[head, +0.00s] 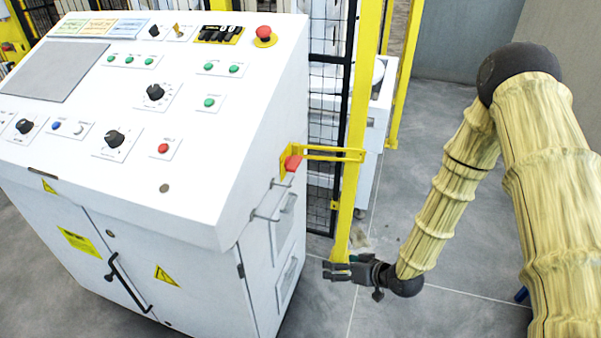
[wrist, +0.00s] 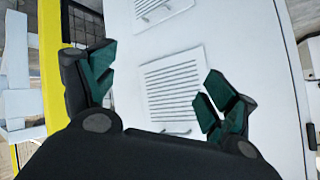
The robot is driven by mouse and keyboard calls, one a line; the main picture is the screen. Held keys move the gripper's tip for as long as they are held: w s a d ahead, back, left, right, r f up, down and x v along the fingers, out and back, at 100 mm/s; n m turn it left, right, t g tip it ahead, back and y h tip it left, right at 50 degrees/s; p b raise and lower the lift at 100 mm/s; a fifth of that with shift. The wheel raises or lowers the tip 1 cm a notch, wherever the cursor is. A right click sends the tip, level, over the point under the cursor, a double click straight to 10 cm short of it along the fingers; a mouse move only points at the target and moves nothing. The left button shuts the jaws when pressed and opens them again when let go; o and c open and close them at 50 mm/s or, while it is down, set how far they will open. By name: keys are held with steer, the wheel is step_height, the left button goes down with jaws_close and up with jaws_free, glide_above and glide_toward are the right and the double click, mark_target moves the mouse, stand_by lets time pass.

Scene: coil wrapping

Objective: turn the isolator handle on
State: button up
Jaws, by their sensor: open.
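A red handle (head: 292,163) sits on a yellow plate on the right side of the white control cabinet, near its upper rear edge. It looks like the isolator handle; its exact turn angle is too small to tell. My gripper (head: 328,270) is below and to the right of it, apart from it, beside the cabinet's side. In the wrist view my gripper (wrist: 158,82) is open and empty, its dark green fingers spread before the cabinet's white side panel (wrist: 222,30). The red handle does not show in the wrist view.
The white cabinet (head: 200,275) fills the left, with buttons and knobs on its sloped top. A yellow post (head: 352,190) and black mesh fence (head: 325,130) stand behind my gripper. A louvred vent (wrist: 174,90) shows on the side panel.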

steer(key=w+a+r+n+t+y+b, duration=0.1)
steer(key=w+a+r+n+y+b, duration=0.25)
steer(key=w+r, duration=0.75)
steer(key=n+g+y+b, duration=0.2)
steer(key=n+g+y, duration=0.1)
steer(key=n+y, duration=0.35)
glide_toward(299, 164)
steer(key=shift+n+h, duration=0.3)
steer(key=shift+n, duration=0.1)
steer(key=p+x, duration=0.1)
steer(key=x, duration=0.8)
steer(key=shift+w+r, duration=0.1)
steer(key=shift+r, duration=0.05)
steer(key=c, duration=1)
